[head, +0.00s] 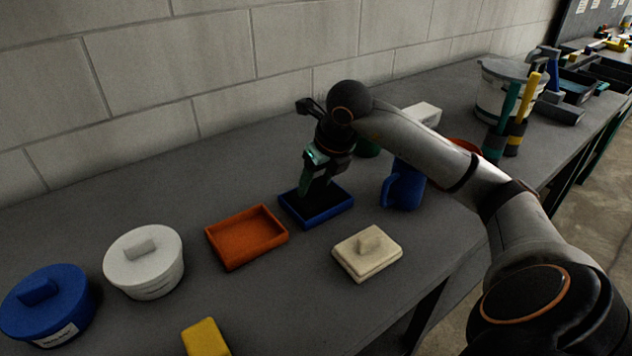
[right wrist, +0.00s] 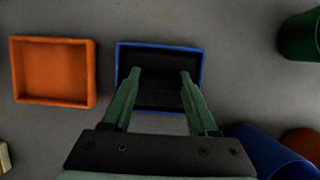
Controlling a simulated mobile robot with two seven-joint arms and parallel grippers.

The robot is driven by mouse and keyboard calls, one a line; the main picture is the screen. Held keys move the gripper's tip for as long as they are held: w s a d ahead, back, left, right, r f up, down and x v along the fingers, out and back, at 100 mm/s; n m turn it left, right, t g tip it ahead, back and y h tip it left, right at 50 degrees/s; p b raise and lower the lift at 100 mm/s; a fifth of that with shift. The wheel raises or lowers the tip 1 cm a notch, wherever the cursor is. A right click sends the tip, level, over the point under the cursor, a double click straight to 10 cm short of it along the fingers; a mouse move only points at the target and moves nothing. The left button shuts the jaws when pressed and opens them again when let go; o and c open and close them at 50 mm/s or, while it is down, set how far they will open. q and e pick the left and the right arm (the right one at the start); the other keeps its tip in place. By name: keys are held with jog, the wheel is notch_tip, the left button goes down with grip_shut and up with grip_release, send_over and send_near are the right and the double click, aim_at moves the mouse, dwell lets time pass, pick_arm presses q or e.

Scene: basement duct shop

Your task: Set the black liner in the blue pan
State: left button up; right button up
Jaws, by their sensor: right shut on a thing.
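The blue pan (head: 322,221) lies on the grey bench in the middle of the head view; its rim also shows in the right wrist view (right wrist: 160,44). The black liner (head: 337,195) appears within the pan's walls, and its dark surface fills the pan in the right wrist view (right wrist: 160,57). My right gripper (head: 312,188) points down over the pan, its green fingers (right wrist: 160,76) shut on the liner. The fingers hide part of the liner, and I cannot tell whether it rests on the pan's floor. My left gripper is not in view.
An orange tray (head: 247,260) is just left of the pan. A cream lidded dish (head: 366,262) is in front, and a blue mug (head: 404,186) is close on the right. White (head: 145,272) and blue (head: 48,312) lidded pots stand left. A block wall (head: 150,80) backs the bench.

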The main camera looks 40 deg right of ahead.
jog(key=shift+f, duration=0.2)
jog(key=o, duration=1.4)
jog(key=shift+c, duration=0.2)
jog(key=shift+r, duration=0.15)
jog(key=shift+r, duration=0.3)
jog(key=p+v, duration=0.1)
jog(key=v, duration=1)
jog(key=shift+s+r+p, duration=0.2)
jog(key=shift+s+p, duration=0.05)
jog(key=shift+p, duration=0.1)
